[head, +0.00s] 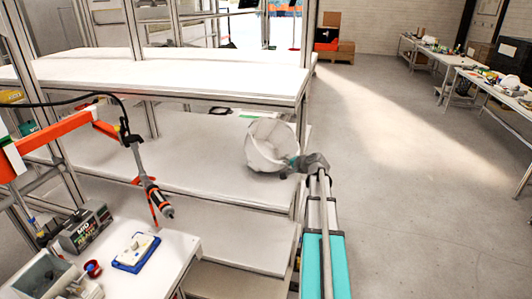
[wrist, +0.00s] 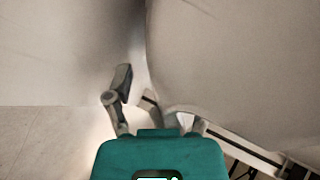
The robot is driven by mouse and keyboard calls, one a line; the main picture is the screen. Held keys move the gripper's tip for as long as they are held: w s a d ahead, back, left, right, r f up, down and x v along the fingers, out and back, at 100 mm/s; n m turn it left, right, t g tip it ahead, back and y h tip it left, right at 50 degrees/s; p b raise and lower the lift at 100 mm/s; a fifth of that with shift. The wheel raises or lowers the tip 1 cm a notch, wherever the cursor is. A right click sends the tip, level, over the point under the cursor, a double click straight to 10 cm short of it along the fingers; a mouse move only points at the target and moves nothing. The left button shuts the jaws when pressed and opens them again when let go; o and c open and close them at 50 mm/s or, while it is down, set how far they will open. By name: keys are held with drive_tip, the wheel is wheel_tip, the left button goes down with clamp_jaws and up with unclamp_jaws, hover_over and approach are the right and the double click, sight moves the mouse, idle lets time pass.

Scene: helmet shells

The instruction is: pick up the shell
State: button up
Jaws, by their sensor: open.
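The shell (head: 270,143) is a white, hollow, bowl-like helmet shell. In the head view it sits tilted on the white middle shelf, near its right end, with its opening facing up and to the left. My gripper (head: 289,166) is at the shell's lower right edge. In the wrist view the shell (wrist: 235,65) fills the upper right as a large pale curved surface. One finger (wrist: 120,88) stands apart to the left of the shell's edge. The other finger is mostly hidden by the shell. The jaws are open; contact cannot be told.
The middle shelf (head: 190,165) lies under an upper white shelf (head: 180,80), with metal posts around. A workbench (head: 175,255) with a blue-and-white item (head: 136,252) and a hanging tool (head: 157,198) is at lower left. Open floor (head: 410,180) lies to the right.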

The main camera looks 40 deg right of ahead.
drive_tip(key=shift+c, duration=0.2)
clamp_jaws()
drive_tip(key=shift+r, duration=0.15)
idle(0.3)
drive_tip(key=shift+s+a+r+p, duration=0.4)
drive_tip(key=shift+a+r+p, duration=0.15)
drive_tip(key=shift+p, duration=0.2)
drive_tip(key=s+a+r+p, duration=0.6)
drive_tip(key=s+a, duration=0.2)
drive_tip(key=a, duration=0.1)
drive_tip(key=shift+s+a+r, duration=0.15)
drive_tip(key=shift+a+r, duration=0.15)
drive_tip(key=shift+r, duration=0.05)
